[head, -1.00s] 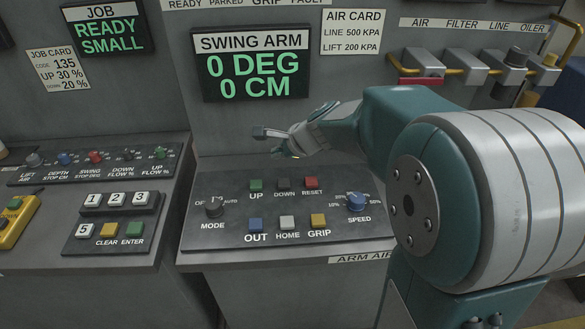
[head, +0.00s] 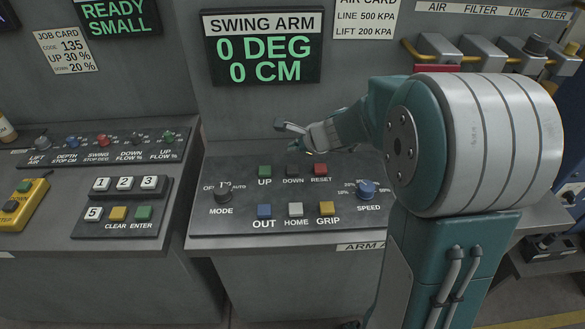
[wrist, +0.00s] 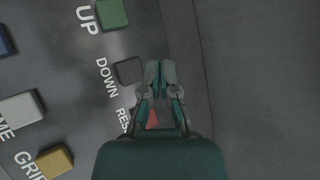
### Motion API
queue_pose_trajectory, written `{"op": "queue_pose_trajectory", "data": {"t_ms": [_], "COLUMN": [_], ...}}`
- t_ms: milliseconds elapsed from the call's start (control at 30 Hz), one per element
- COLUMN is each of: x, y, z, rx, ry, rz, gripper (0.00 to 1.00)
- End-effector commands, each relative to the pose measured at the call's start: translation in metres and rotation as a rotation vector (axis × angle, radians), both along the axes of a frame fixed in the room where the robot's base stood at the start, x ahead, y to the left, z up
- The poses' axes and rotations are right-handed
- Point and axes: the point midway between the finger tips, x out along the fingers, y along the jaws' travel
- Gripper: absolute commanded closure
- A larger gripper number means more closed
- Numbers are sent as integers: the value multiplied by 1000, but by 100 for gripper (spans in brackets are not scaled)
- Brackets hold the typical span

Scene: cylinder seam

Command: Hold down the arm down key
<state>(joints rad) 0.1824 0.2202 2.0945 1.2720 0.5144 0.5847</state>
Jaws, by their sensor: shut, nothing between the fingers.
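The arm down key is the dark square key (head: 293,170) marked DOWN on the swing arm panel, between the green UP key (head: 264,171) and the red RESET key (head: 320,169). My gripper (head: 294,147) is just behind this row, above the panel. The RESET key (wrist: 153,118) is partly hidden behind the fingers.
The swing arm display (head: 262,48) reads 0 DEG and 0 CM. Blue OUT (head: 264,211), pale HOME (head: 295,209) and yellow GRIP (head: 326,208) keys form the front row. The MODE knob (head: 222,193) and SPEED knob (head: 367,189) flank the keys.

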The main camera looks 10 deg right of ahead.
Motion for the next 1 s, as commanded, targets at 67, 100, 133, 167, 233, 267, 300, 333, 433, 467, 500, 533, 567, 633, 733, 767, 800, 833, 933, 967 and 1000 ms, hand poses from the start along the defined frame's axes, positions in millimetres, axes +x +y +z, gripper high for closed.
{"op": "queue_pose_trajectory", "data": {"t_ms": [67, 100, 133, 167, 233, 267, 300, 333, 433, 467, 500, 533, 567, 633, 733, 767, 800, 833, 933, 967, 1000], "x": [0, 0, -1, 0, 0, 0, 0, 0, 0, 0, 0, 0, 0, 0, 0, 0, 0, 0, 0, 0, 0], "y": [0, 0, 0, 0, 0, 0, 0, 0, 0, 0, 0, 0, 0, 0, 0, 0, 0, 0, 0, 0, 0], "z": [-11, -16, -20, -24, -32, -35, -38, -40, -44, -45, -46, -46, -47, -47, -46, -46, -46, -46, -46, -46, -46], "rx": [1, 0, -1, 0, 0, 0, 0, 0, -2, -2, -2, -2, -2, -2, -2, -2, -2, -2, -2, -2, -2], "ry": [3, 4, 4, 4, 3, 4, 3, 2, 1, 1, 1, 1, 1, 0, 0, 0, 0, 0, 0, 0, 0], "rz": [-2, -2, -2, -3, -1, -2, -1, -2, -1, -1, -1, -1, -1, -2, -1, -2, -1, -1, -1, -1, -1], "gripper": [100, 100, 100, 100, 100, 100, 100, 100, 100, 100, 100, 100, 100, 100, 100, 100, 100, 100, 100, 100, 100]}}
